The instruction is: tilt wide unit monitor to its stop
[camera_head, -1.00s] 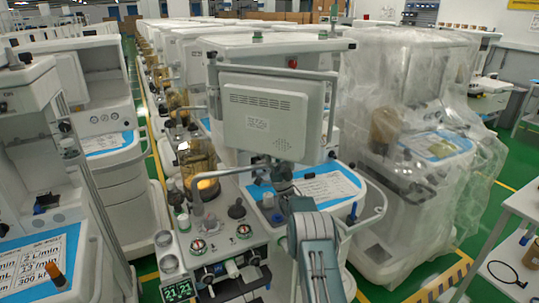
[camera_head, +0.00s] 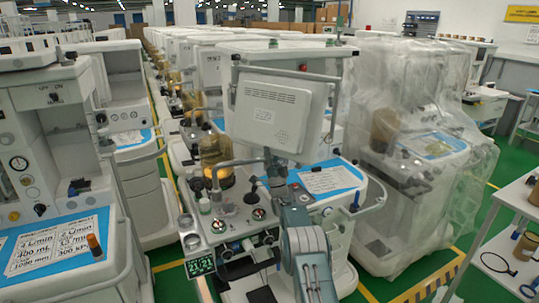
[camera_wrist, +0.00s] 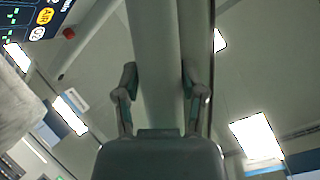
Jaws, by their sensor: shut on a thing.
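The wide unit's monitor (camera_head: 275,115) shows its pale back, with vents and a label, in the head view. It leans a little to the right in the picture, and a grey bar frame runs along its top and sides. My gripper (camera_head: 270,160) is at the monitor's lower edge, at the end of my raised arm. In the wrist view my gripper (camera_wrist: 158,85) has a finger on each side of a pale grey bar (camera_wrist: 152,35) and is shut on it. Part of the lit screen (camera_wrist: 28,14) shows at the upper left. The exact contact is hidden in the head view.
The unit's worktop (camera_head: 325,180) with a blue-edged sheet lies below the monitor. A plastic-wrapped cart (camera_head: 410,150) stands close on the right. Another cart (camera_head: 60,160) stands on the left. A white table (camera_head: 515,195) is at the right edge. Green floor shows between them.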

